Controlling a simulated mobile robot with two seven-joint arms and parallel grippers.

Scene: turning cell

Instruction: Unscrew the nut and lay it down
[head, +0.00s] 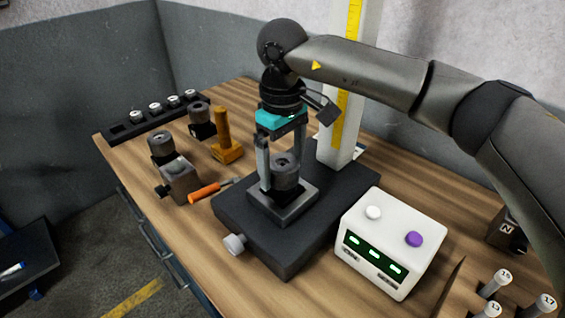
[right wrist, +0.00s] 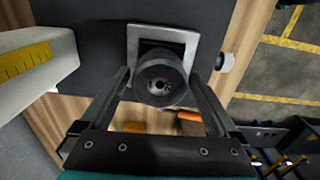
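A round dark grey piece (head: 286,172) with a hole in its top, seemingly the nut, sits on a square metal plate (head: 277,209) on the dark fixture base. It also shows in the right wrist view (right wrist: 161,78). My right gripper (head: 280,176) points down over it, with one finger on each side. In the right wrist view narrow gaps show between the fingers and the piece, so the gripper looks open around it. The threads and anything under the piece are hidden. My left gripper is in neither view.
A white post with a yellow scale (head: 340,130) stands close behind the gripper. A white box with buttons and green displays (head: 389,244) is at the front right. An orange-handled screwdriver (head: 205,193), a wooden stand (head: 226,150) and grey round parts on blocks (head: 162,143) lie left.

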